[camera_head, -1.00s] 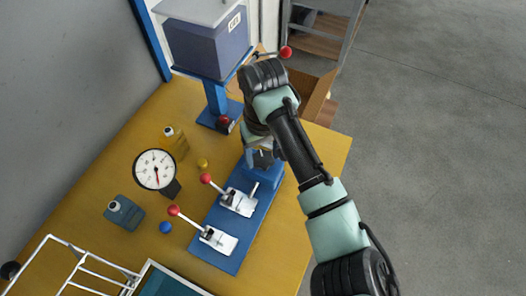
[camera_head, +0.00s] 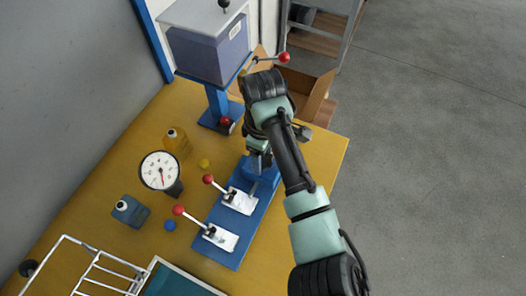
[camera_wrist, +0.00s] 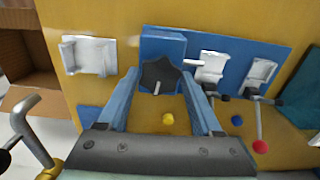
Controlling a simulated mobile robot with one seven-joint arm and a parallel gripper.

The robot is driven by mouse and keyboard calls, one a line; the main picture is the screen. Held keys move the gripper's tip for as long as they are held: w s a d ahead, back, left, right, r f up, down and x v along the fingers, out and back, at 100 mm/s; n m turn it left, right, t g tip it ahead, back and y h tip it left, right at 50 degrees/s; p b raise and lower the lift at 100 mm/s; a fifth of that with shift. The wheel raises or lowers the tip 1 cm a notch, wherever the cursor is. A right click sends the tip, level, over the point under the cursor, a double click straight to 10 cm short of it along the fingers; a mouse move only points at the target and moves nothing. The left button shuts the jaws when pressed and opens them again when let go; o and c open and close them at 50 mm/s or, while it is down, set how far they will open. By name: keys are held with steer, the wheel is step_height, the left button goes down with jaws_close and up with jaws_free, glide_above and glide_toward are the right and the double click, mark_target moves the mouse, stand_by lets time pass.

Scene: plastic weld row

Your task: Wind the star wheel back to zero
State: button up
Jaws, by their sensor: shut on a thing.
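The dark star wheel (camera_wrist: 158,78) shows in the wrist view at the front of a blue block (camera_wrist: 163,44). My gripper (camera_wrist: 160,86) has one blue finger on each side of it and is shut on it. In the head view my arm hides the wheel, and my gripper (camera_head: 259,157) is over the end of the blue base plate (camera_head: 225,255). A round white dial gauge (camera_head: 153,168) stands to the left on the yellow bench, its red needle pointing roughly down. Its figures are too small to read.
Two white toggle clamps with red knobs (camera_head: 239,200) (camera_head: 220,237) stand on the plate close to my gripper. A blue press (camera_head: 207,55) with a red-knobbed lever and a cardboard box (camera_head: 305,90) are behind. Floor at right is clear.

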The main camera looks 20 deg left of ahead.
mark_target(263, 159)
steer(key=shift+n, duration=0.7)
steer(key=o, duration=1.4)
step_height(263, 159, up, 13)
steer(key=shift+p, duration=0.9)
